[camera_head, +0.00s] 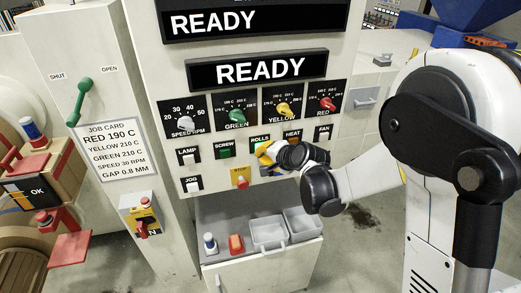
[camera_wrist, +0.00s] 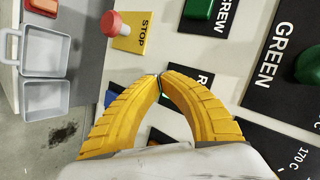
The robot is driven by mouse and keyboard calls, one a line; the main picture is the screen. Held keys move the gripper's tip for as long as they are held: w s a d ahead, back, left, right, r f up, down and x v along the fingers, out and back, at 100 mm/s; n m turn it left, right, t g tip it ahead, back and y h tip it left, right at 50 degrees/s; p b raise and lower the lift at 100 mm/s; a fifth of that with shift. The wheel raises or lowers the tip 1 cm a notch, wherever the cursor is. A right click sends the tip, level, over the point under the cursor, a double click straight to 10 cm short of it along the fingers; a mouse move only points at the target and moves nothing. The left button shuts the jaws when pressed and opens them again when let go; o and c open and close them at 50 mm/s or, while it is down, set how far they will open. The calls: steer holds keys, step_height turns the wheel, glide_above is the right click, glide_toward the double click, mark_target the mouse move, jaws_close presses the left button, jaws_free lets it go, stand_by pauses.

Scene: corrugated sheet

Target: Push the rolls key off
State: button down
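The rolls label (camera_head: 260,139) is on the upright control panel, between the screw and heat labels. The rolls key below it is mostly hidden behind my gripper in the head view. In the wrist view a small green sliver, likely part of this key, shows between my fingers. My gripper (camera_wrist: 160,77) has yellow ribbed fingers that come together at their tips, with nothing seen held between them. In the head view the yellow gripper (camera_head: 264,159) is right in front of the panel at the rolls place. I cannot tell whether the tips touch the key.
The screw key (camera_head: 225,154) is just left of my gripper. The red stop button (camera_head: 242,182) on its yellow plate is below left. The heat key is largely hidden by my wrist. Dials sit above, and a shelf with grey bins (camera_head: 268,247) is below.

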steer(key=shift+s+d, duration=0.2)
steer(key=shift+s, duration=0.55)
steer(key=s, duration=0.2)
steer(key=s+d+b, duration=0.1)
steer(key=s, duration=0.2)
steer(key=shift+s+d+b, duration=0.3)
steer(key=shift+s, duration=0.05)
stand_by(0.3)
